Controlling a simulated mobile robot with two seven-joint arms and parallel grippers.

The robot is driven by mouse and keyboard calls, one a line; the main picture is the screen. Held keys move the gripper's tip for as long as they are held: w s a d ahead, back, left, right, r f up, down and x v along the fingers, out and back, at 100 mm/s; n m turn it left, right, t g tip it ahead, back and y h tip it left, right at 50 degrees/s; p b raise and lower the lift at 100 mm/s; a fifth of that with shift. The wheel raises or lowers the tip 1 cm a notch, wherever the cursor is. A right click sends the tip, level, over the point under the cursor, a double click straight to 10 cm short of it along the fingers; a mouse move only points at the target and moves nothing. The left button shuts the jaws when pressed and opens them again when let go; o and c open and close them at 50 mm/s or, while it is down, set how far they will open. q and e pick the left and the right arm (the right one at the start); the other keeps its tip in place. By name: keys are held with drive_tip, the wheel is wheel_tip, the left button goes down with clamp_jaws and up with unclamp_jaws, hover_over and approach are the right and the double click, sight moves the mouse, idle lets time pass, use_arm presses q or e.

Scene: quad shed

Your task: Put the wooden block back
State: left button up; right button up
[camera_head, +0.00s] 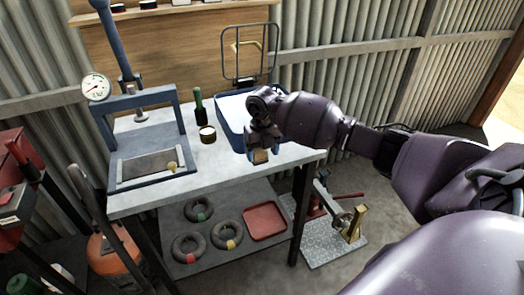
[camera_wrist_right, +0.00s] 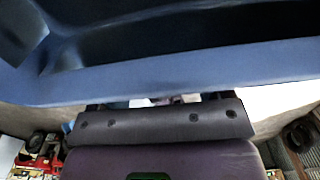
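The small tan wooden block (camera_head: 260,156) shows at the front right of the grey workbench, just in front of the blue bin. My right gripper (camera_head: 261,151) points down over it, with its fingers on either side of the block, and looks shut on it. Whether the block touches the bench top cannot be told. In the right wrist view, the blue bin's wall (camera_wrist_right: 190,80) fills the upper part close to the gripper body; the fingertips and block are hidden there. My left gripper is in neither view.
The blue bin (camera_head: 231,128) stands behind the gripper. A blue press frame (camera_head: 180,122), green bottle (camera_head: 198,107) and small tin (camera_head: 207,135) stand left on the bench (camera_head: 215,165). Below are several rings and a red tray (camera_head: 265,222). Bare bench top lies left of the gripper.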

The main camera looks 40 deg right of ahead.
wheel_tip(320, 180, up, 11)
drive_tip(key=p, duration=0.1)
drive_tip(key=s+a+f+m+t+y, duration=0.1)
drive_tip(key=s+a+f+t+y, duration=0.15)
drive_tip(key=s+a+y, duration=0.35)
drive_tip(key=s+a+f+m+t+y, duration=0.1)
drive_tip(key=a+f+y, duration=0.3)
drive_tip(key=a, duration=0.5)
drive_tip(key=s+a+f+m+t+y, duration=0.1)
drive_tip(key=s+a+f+m+y, duration=0.1)
drive_tip(key=s+a+y, duration=0.35)
drive_tip(key=s+d+f+m+t+h, duration=0.3)
drive_tip(key=s+d+f+m+h, duration=0.2)
drive_tip(key=m, duration=0.9)
drive_tip(key=s+d+f+m+t+h, duration=0.3)
drive_tip(key=s+d+f+m+h, duration=0.2)
drive_tip(key=s+f+m+h, duration=0.5)
wheel_tip(320, 180, down, 2)
drive_tip(key=s+m, duration=0.2)
drive_tip(key=m, duration=0.2)
drive_tip(key=shift+s+h, duration=0.35)
